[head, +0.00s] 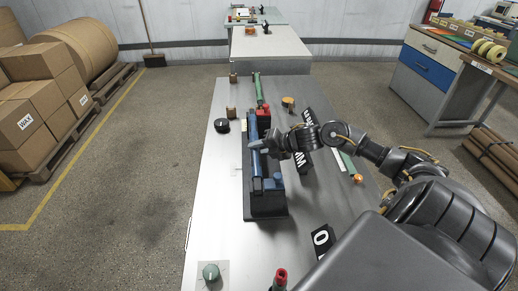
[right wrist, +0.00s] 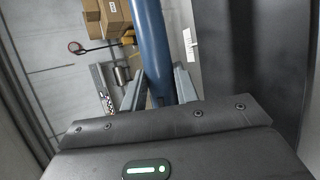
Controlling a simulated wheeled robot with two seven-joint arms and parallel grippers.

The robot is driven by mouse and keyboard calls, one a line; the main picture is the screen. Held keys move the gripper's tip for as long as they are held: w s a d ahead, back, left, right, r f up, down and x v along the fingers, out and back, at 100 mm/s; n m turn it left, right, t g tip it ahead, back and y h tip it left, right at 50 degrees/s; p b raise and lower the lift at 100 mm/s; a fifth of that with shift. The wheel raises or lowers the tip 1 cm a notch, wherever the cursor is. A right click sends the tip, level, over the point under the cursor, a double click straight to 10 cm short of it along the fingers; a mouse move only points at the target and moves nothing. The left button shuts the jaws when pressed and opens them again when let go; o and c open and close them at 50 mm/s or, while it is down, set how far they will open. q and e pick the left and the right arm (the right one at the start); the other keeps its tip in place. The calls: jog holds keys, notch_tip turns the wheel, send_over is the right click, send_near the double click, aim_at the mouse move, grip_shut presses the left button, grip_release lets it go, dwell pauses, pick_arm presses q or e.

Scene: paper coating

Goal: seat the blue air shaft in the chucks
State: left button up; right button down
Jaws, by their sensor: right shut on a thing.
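The blue air shaft (head: 254,160) lies lengthwise along a dark stand (head: 266,205) in the middle of the table. A red part (head: 265,107) sits at the stand's far end and a blue block (head: 273,184) near its near end; these look like the chuck ends. My right gripper (head: 262,146) comes in from the right and is shut on the shaft around its middle. In the right wrist view the blue shaft (right wrist: 151,45) runs between my two fingers. Whether the shaft ends rest in the chucks is too small to tell. My left gripper is not in view.
A black disc (head: 222,125), a green bar (head: 259,88), a black lettered plate (head: 318,128), a black "0" plate (head: 322,240), a green knob (head: 211,272) and a red-topped item (head: 280,275) are around the stand.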

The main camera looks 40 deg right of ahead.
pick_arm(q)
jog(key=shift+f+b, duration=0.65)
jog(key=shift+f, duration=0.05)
pick_arm(e)
jog(key=shift+f, duration=0.75)
